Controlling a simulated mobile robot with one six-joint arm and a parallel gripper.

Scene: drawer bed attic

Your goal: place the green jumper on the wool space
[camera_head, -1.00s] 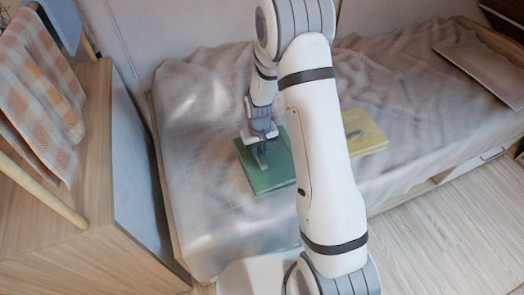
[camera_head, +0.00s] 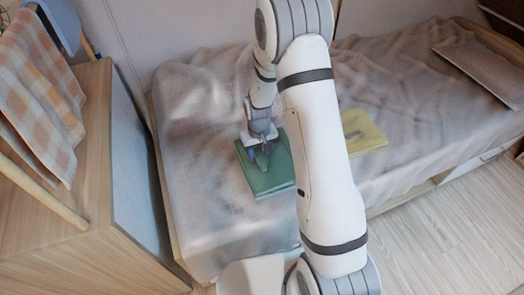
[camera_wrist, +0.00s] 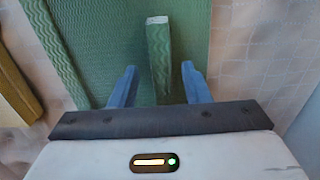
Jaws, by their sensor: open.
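The green jumper (camera_head: 262,178) lies folded flat on the bed, partly behind my arm. In the wrist view its knitted green surface (camera_wrist: 110,50) fills the middle. A narrow raised green strip (camera_wrist: 159,40) stands up from it between my fingers. My gripper (camera_head: 262,158) is over the jumper; its two blue fingers (camera_wrist: 158,70) are open, one on each side of the strip, with gaps beside it. I cannot tell whether the fingertips touch the flat fabric. I cannot make out a marked wool space in these views.
A yellow folded item (camera_head: 365,131) lies to the right on the rumpled bed cover (camera_head: 205,200). A wooden cabinet (camera_head: 95,150) with a checked cloth (camera_head: 40,95) above it stands at the left. A flat grey panel (camera_head: 490,70) lies at the far right of the bed.

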